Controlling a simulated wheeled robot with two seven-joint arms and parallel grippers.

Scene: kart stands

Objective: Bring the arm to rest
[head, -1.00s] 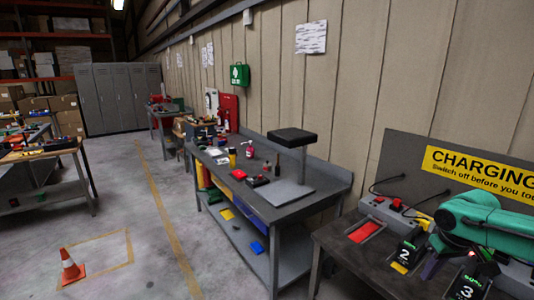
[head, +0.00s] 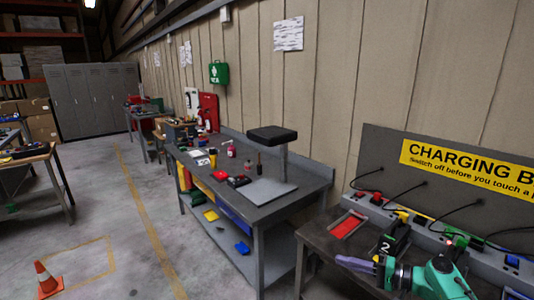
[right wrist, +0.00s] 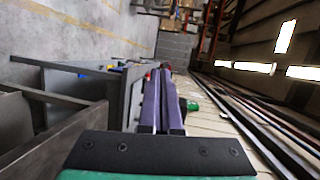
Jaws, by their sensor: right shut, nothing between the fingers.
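My right arm is green and comes in at the bottom right of the head view. Its gripper (head: 346,261) has purple fingers and points left, in front of the charging bench (head: 318,236). In the right wrist view the two purple fingers (right wrist: 161,76) lie side by side, shut, with nothing between them. My left gripper is not in view.
The charging bench carries a battery marked 2 (head: 392,243), a red pad (head: 347,226) and a charger strip with cables. A grey workbench (head: 262,212) with a black-topped stand (head: 281,135) stands beyond. An orange cone (head: 47,279) is on the floor at left.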

